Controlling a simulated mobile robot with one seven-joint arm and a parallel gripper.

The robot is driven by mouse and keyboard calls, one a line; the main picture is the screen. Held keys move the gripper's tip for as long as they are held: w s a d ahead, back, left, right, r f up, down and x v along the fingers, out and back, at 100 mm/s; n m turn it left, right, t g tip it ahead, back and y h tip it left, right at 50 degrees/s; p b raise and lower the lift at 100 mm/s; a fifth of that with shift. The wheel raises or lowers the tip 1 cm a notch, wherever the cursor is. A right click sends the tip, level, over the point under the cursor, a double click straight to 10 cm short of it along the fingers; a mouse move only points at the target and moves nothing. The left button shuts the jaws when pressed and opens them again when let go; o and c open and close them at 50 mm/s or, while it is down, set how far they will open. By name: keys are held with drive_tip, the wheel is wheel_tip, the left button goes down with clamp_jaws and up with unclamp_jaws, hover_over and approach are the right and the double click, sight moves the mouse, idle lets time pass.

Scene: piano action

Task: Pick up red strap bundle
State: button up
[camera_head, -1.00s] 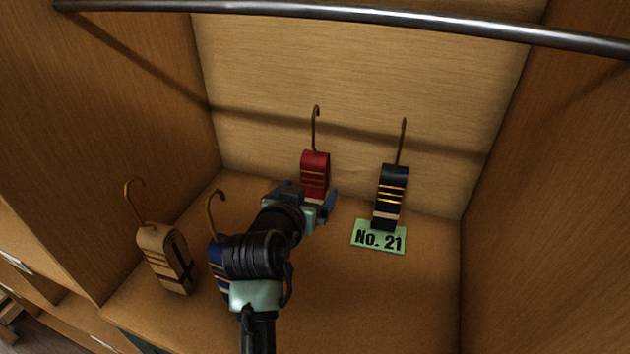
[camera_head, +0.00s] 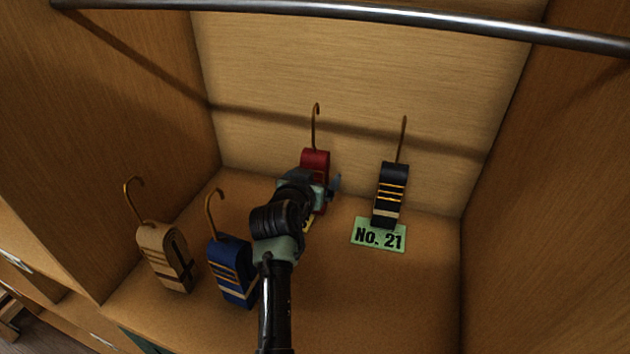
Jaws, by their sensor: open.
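The red strap bundle (camera_head: 316,161) stands upright on the shelf near the back wall, with a brass-coloured hook rising from its top. My gripper (camera_head: 326,188) is right in front of it and covers its lower part. The jaws are open. I cannot tell whether the fingers are around the bundle or only in front of it.
A black bundle (camera_head: 391,190) stands to the right, behind a green "No. 21" card (camera_head: 378,235). A blue bundle (camera_head: 231,272) and a tan bundle (camera_head: 164,257) stand front left. A metal rail (camera_head: 360,16) crosses above. Free floor lies front right.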

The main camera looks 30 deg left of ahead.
clamp_jaws()
idle(0.5)
drive_tip(key=shift+r, duration=0.1)
